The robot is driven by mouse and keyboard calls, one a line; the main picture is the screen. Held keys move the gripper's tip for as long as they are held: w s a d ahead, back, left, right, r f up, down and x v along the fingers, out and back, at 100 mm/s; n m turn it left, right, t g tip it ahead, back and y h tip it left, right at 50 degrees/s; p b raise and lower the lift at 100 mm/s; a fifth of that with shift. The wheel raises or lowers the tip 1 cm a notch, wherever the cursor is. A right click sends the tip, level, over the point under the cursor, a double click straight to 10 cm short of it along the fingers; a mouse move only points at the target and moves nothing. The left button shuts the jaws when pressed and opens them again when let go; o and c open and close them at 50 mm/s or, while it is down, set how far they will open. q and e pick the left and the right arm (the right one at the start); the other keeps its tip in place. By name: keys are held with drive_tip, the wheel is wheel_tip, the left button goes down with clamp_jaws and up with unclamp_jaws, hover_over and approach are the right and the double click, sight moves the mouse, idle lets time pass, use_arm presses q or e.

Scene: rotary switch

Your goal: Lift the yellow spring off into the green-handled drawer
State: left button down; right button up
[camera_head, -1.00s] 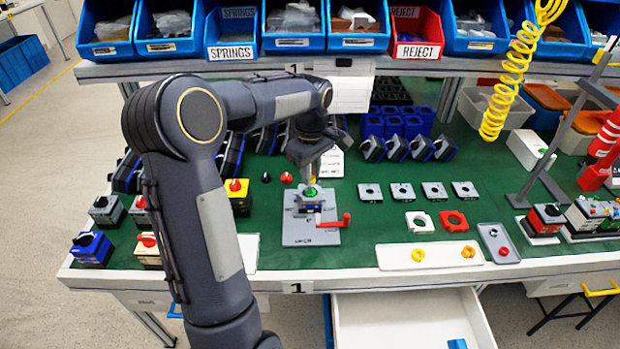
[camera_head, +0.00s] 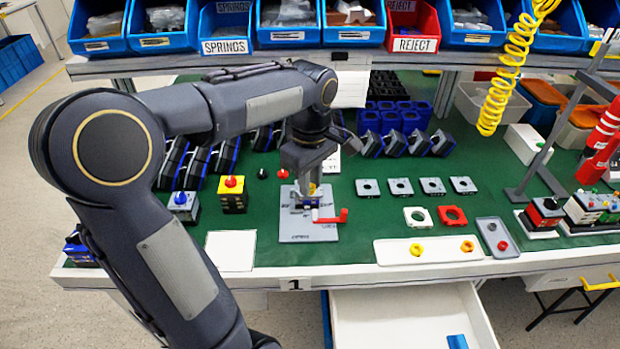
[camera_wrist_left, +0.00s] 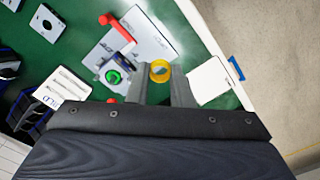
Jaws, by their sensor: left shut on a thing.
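My left gripper (camera_wrist_left: 161,85) is shut on the yellow spring (camera_wrist_left: 160,70), a small yellow coil between its fingertips in the left wrist view. In the head view my left gripper (camera_head: 309,194) is over the grey fixture plate (camera_head: 308,237), with a bit of yellow at its fingers. In the left wrist view the switch body with a green round centre (camera_wrist_left: 114,77) sits on the plate, apart from the spring and to its left. I cannot make out a green drawer handle. An open white drawer (camera_head: 385,325) juts out below the bench; its handle is not clear.
A white tray (camera_head: 440,258) with yellow rings lies to the right. A white sheet (camera_head: 231,250) lies left of the plate. A yellow coiled hose (camera_head: 505,75) hangs at right. The bench front edge is clear before the plate.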

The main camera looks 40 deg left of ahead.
wheel_tip(320, 180, up, 8)
drive_tip(key=p, duration=0.7)
drive_tip(key=shift+f+p, duration=0.15)
drive_tip(key=shift+p, duration=0.15)
idle(0.5)
idle(0.4)
